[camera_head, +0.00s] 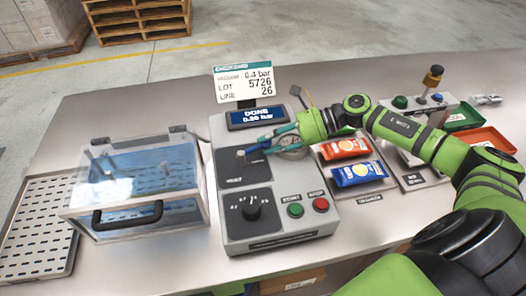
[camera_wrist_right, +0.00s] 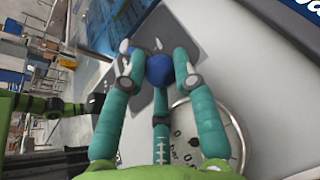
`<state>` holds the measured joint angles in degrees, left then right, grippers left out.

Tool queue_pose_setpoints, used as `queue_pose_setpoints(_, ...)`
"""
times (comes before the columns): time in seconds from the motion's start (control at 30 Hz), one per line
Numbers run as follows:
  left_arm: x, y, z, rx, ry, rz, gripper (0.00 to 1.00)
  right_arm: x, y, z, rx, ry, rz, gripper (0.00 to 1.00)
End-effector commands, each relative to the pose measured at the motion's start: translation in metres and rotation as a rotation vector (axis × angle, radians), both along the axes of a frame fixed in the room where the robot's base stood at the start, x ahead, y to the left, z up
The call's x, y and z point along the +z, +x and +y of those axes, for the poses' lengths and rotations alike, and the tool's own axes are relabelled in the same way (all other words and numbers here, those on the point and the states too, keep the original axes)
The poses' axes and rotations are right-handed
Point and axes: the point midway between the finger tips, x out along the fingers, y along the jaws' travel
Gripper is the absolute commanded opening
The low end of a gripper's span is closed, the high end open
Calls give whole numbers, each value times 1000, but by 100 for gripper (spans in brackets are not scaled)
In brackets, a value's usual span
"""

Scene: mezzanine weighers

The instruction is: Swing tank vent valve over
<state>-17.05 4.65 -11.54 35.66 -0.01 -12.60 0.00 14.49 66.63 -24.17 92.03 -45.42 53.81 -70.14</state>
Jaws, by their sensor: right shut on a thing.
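The vent valve has a blue knob (camera_wrist_right: 160,68) on the dark upper panel (camera_head: 233,168) of the grey control console (camera_head: 282,232). My right gripper (camera_head: 262,147) reaches in from the right, its teal fingers closed around the knob. In the right wrist view the fingers (camera_wrist_right: 158,72) sit on both sides of the blue knob, with the third finger below. The fingers hide much of the lever in the head view. A clear tank (camera_head: 140,185) with a black handle stands left of the console. My left gripper is not in view.
A round gauge (camera_wrist_right: 205,125) lies close beside the fingers. The console bears a display (camera_head: 257,117), a rotary dial (camera_head: 252,208), a green button (camera_head: 295,210) and a red button (camera_head: 320,204). Red (camera_head: 343,149) and blue (camera_head: 358,174) packets lie right. A perforated tray (camera_head: 38,225) is far left.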

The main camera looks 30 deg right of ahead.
Motion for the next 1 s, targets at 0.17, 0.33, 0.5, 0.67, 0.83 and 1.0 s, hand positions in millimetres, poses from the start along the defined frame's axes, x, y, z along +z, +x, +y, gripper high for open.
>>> queue_pose_setpoints(0.17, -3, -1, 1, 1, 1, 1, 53, 4, 0, -3, 4, 3, -9, 0)
queue_pose_setpoints(0.33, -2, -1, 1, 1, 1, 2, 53, 5, 1, -3, 3, 3, -10, 0)
queue_pose_setpoints(0.5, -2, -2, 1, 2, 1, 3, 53, 4, 1, -3, 3, 2, -9, 40)
queue_pose_setpoints(0.67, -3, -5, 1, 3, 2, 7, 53, 3, 0, -3, 3, 1, -6, 40)
queue_pose_setpoints(0.83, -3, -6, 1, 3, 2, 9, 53, 4, -4, -10, 2, -1, -2, 40)
queue_pose_setpoints(1.0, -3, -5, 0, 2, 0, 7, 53, 15, -16, -36, -1, -4, 1, 40)
